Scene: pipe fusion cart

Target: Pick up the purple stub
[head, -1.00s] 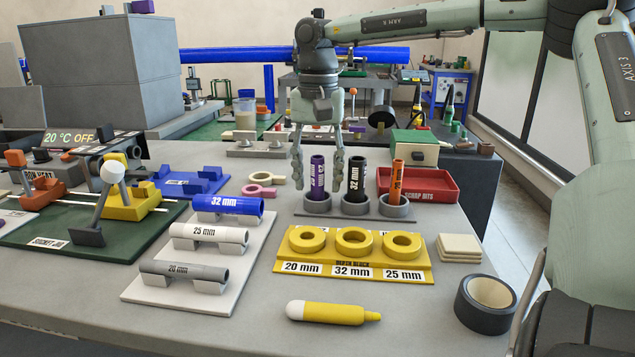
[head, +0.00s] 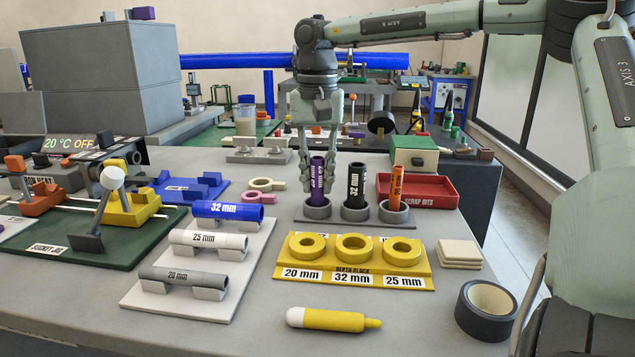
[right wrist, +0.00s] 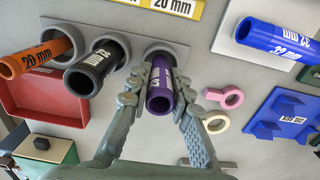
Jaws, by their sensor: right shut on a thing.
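The purple stub (head: 317,175) stands upright in the left grey ring of the stub holder (head: 340,218). In the right wrist view the purple stub (right wrist: 160,88) lies between the two fingers, its lower end in its ring. My right gripper (head: 317,178) is shut on the stub, a finger on each side; the right wrist view also shows the gripper (right wrist: 160,105). The black stub (head: 356,182) and the orange stub (head: 396,185) stand in the rings to the right. My left gripper is not in view.
A red scrap bin (head: 425,190) stands behind the orange stub. The yellow depth block (head: 350,280) lies in front of the holder. A white rack (head: 190,302) with blue, white and grey pipes lies to the left. A black tape roll (head: 485,308) lies front right.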

